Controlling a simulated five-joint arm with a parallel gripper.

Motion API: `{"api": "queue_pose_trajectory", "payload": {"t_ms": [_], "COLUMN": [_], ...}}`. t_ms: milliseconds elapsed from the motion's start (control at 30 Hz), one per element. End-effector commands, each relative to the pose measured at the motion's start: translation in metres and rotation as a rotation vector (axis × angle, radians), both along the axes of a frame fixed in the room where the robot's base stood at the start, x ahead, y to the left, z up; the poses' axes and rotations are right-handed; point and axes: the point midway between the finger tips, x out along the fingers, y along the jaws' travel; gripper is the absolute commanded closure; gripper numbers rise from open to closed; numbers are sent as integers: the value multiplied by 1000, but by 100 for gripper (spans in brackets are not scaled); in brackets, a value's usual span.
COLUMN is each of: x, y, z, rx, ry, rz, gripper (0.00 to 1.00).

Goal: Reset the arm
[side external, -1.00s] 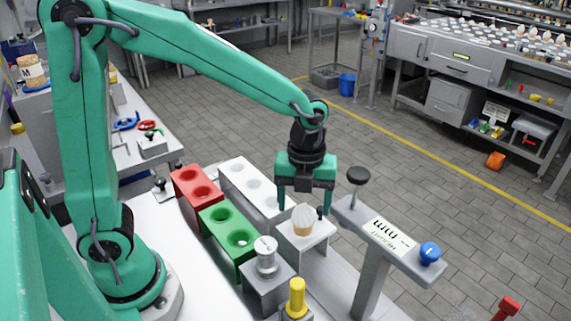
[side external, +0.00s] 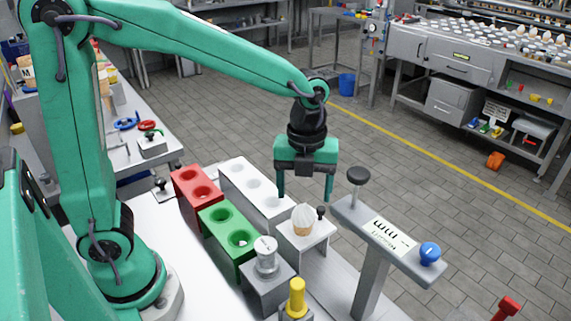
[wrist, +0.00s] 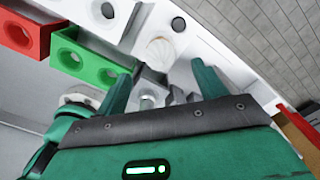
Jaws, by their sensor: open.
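My gripper (side external: 304,198) is open and empty, pointing down above the white stand (side external: 317,240) near the middle of the side view. Its two green fingers are apart. A cone with a white top (side external: 303,219) stands upright in that stand, just below the fingertips and apart from them. In the wrist view the cone's white top (wrist: 161,52) shows beyond the fingers of my gripper (wrist: 158,80).
A red block (side external: 190,178), a green block (side external: 219,242) and a white block (side external: 238,180) with holes stand left of the cone. A grey post with a blue knob (side external: 429,251) stands at right. A yellow knob (side external: 297,293) is in front. Above the gripper is clear.

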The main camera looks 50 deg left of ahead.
Motion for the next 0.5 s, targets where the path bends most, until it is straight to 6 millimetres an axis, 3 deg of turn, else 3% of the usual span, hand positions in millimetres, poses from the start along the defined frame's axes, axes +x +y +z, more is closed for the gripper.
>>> {"api": "queue_pose_trajectory", "payload": {"t_ms": [267, 500], "x": [-8, -24], "y": [11, 29], "z": [12, 31], "rx": [-14, -54], "ry": [-38, -103], "rz": [176, 525], "gripper": [30, 30]}}
